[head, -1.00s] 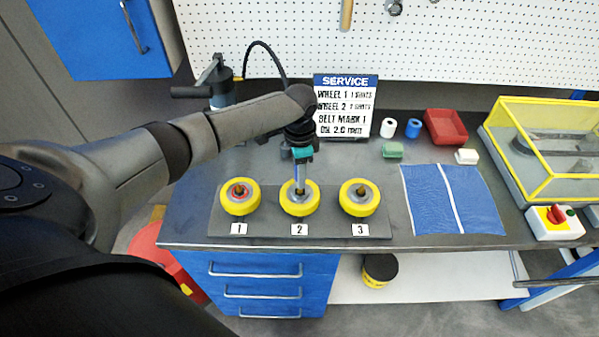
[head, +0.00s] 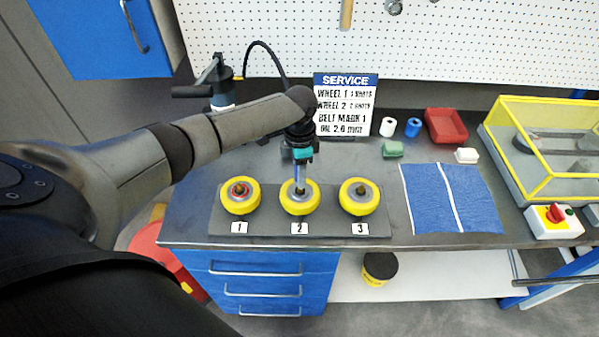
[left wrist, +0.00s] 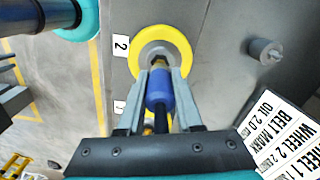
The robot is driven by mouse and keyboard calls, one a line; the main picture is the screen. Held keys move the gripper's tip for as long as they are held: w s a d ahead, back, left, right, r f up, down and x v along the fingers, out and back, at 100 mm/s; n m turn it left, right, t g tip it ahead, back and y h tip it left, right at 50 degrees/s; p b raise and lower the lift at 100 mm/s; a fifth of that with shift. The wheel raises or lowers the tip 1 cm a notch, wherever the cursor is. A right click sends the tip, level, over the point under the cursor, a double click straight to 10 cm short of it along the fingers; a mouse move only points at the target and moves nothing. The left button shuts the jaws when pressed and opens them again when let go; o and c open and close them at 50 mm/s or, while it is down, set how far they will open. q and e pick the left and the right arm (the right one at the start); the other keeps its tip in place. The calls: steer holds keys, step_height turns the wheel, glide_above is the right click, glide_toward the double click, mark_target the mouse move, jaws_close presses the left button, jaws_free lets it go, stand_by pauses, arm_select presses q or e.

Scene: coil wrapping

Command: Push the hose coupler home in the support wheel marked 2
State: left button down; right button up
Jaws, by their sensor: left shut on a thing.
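The yellow support wheel marked 2 (head: 300,209) sits in the middle of three wheels on a dark plate, with a grey hub. My left gripper (head: 300,165) is above it, pointing down. In the left wrist view its fingers (left wrist: 160,76) are shut on the blue hose coupler (left wrist: 159,92), with a black hose behind it. The coupler's lower end is at the brass fitting (left wrist: 160,61) in the hub of wheel 2 (left wrist: 140,38). I cannot tell how deeply it is seated. My right gripper is not in view.
Wheel 1 (head: 240,208) and wheel 3 (head: 359,208) stand on either side. A service sign (head: 345,105) and a grease pump (head: 221,90) stand behind. A blue mat (head: 475,200) lies right. A red tray (head: 445,127) and a yellow-framed case (head: 545,185) are farther right.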

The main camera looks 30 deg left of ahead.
arm_select(q)
steer(key=shift+f+b, duration=0.7)
steer(key=shift+f, duration=0.5)
steer(key=c, duration=0.5)
jaws_free()
steer(key=shift+r, duration=0.1)
step_height(320, 180, up, 15)
steer(key=shift+r, duration=0.1)
